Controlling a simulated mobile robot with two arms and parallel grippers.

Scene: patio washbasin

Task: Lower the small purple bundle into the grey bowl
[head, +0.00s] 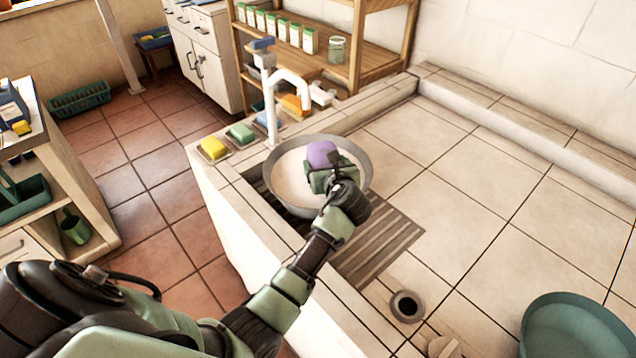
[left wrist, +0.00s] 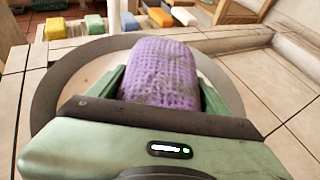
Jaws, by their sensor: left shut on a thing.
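The small purple bundle (head: 322,155) is held in my left gripper (head: 328,176) in the head view. In the left wrist view the bundle (left wrist: 162,72) shows a waffle-like cloth texture between the green fingers. The grey bowl (head: 361,158) sits at the washbasin under the white tap, with a pale inside. The gripper and bundle are over the right part of the bowl in the head view. The bowl's rim (left wrist: 48,92) shows around the bundle in the left wrist view. Whether the bundle touches the bowl's inside cannot be told. My right gripper is not in view.
The white tap (head: 272,95) stands just behind the bowl. Yellow (head: 213,147) and green (head: 241,133) sponges lie to its left. A slatted drain board (head: 380,245) lies in front. A teal basin (head: 570,330) is at the lower right. The tiled counter right of the bowl is clear.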

